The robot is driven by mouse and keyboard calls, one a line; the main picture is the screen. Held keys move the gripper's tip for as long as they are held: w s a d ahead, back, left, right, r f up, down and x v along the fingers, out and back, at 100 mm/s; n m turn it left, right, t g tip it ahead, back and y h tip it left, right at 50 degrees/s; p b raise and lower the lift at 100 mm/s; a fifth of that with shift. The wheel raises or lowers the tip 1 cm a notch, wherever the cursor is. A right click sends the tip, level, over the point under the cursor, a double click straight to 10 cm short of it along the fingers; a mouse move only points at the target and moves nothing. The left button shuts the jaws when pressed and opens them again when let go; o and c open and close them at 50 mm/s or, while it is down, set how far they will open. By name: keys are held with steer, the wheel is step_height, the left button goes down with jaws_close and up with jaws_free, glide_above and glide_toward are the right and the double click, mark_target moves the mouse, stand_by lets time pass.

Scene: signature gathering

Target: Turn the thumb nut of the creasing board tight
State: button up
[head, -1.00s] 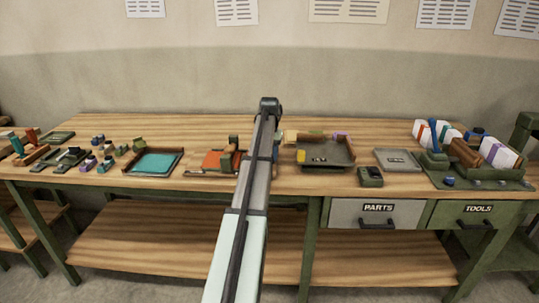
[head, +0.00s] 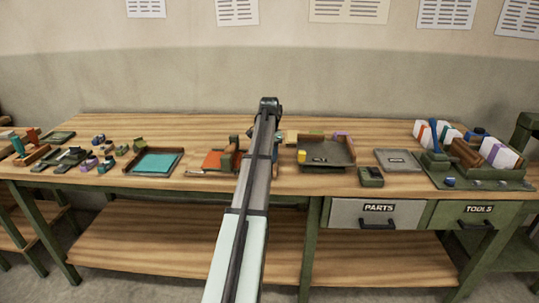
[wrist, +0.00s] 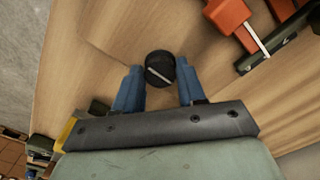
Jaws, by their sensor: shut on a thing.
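In the wrist view, my gripper (wrist: 160,72) has its two blue fingers on either side of a dark round knob with a pale line across its top, which I take for the thumb nut (wrist: 160,65). The fingers are shut on it. What the nut sits on is hidden or unclear. An orange block (wrist: 230,14) and a dark green bar (wrist: 280,48) with a metal strip lie at the upper right, apart from the fingers. In the head view, my arm hides the nut and the fingers.
A tray with a teal sheet (head: 178,168) stands to the left. A dark tray (head: 345,164) with a yellow block (head: 302,156) stands right of the arm. A grey flat box (head: 398,160) and a rack of cards (head: 500,155) are farther right. The back of the table is clear.

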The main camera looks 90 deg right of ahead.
stand_by(0.3)
steer(key=o, duration=1.1)
steer(key=shift+c, duration=0.2)
step_height(320, 180, up, 14)
steer(key=shift+f, duration=0.1)
